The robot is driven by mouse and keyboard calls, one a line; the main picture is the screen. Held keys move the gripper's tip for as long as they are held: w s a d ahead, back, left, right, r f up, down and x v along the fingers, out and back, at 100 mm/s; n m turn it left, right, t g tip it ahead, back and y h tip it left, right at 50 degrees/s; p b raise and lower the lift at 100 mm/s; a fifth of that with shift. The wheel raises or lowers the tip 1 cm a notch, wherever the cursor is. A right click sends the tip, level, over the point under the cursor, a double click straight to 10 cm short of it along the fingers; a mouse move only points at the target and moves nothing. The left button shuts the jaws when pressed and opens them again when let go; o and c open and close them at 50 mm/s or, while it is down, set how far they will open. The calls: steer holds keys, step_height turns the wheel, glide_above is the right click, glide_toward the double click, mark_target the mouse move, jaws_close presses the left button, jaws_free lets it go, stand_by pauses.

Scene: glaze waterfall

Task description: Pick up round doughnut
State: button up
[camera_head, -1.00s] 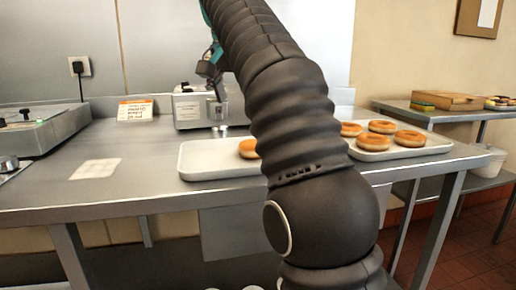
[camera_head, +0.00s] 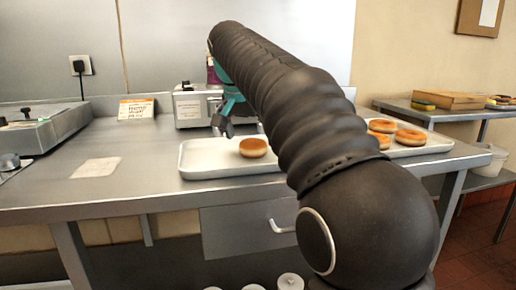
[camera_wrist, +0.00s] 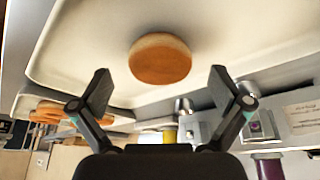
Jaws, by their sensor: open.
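A round doughnut (camera_head: 253,147) with a brown top and no visible hole lies on the near white tray (camera_head: 200,163). In the wrist view the doughnut (camera_wrist: 160,59) is ahead of the fingertips, a little above the midpoint between them. My gripper (camera_wrist: 158,82) is open and empty, with a finger on each side and a gap to the doughnut. In the head view my gripper (camera_head: 222,125) is above the tray's back edge, left of the doughnut; my arm hides part of it.
Ring doughnuts (camera_head: 409,138) lie on a tray to the right, partly behind my arm. A metal machine (camera_head: 196,106) stands behind the near tray. A small sign (camera_head: 136,109) is to its left. The left counter is mostly clear around a pale sheet (camera_head: 96,168).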

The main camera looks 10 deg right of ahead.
steer(key=shift+x, duration=1.25)
steer(key=c, duration=1.2)
steer(key=shift+r, duration=0.1)
